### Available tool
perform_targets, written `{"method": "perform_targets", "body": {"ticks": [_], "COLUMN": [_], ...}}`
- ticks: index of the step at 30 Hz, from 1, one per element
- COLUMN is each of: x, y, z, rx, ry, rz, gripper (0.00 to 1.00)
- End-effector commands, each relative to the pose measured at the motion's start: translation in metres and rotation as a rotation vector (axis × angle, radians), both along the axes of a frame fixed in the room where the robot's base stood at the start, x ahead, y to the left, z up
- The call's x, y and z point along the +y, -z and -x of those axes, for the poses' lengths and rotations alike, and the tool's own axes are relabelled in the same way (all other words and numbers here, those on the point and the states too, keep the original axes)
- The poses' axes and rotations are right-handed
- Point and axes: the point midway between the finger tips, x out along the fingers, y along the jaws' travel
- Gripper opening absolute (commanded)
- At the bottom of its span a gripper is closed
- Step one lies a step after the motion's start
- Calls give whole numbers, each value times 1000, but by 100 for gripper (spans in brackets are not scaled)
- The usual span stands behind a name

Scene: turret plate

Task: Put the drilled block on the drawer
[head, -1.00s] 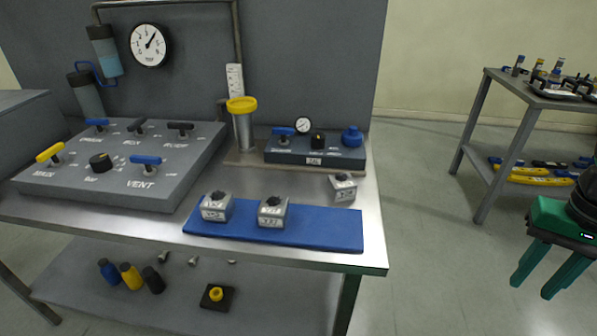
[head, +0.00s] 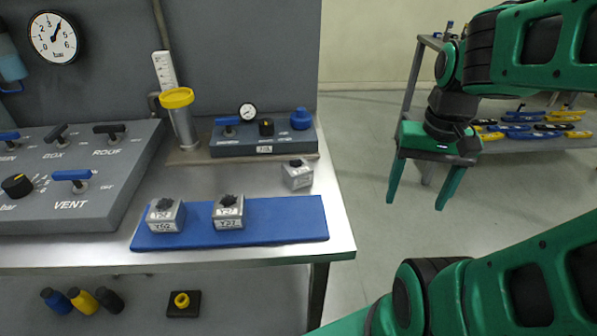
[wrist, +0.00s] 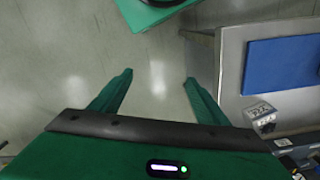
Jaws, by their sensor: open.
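Three grey blocks with dark knobs and white labels are in the head view. The left block (head: 165,217) and the middle block (head: 229,213) stand on a blue mat (head: 290,222). The right block (head: 297,175) stands on the bare bench top behind the mat; one block also shows in the wrist view (wrist: 262,115). I cannot tell which thing is the drilled block, and I see no clear drawer. My gripper (head: 415,205) is open and empty, pointing down over the floor right of the bench. Its fingers also show in the wrist view (wrist: 157,80).
The bench (head: 335,235) holds a valve panel (head: 110,205), a yellow-topped cylinder (head: 183,125) and a dark gauge box (head: 262,140). Bottles and a dark square piece with a yellow ring (head: 181,302) are on the lower shelf. Another table (head: 430,42) stands behind my gripper.

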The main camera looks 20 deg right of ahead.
Motion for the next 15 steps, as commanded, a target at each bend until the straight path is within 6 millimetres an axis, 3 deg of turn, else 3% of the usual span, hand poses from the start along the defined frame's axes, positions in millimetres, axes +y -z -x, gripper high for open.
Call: {"method": "perform_targets", "body": {"ticks": [8, 15], "x": [39, 107], "y": [-36, -60], "z": [-92, -166], "rx": [1, -3], "ry": [343, 648], "rz": [16, 13], "gripper": [69, 69]}}
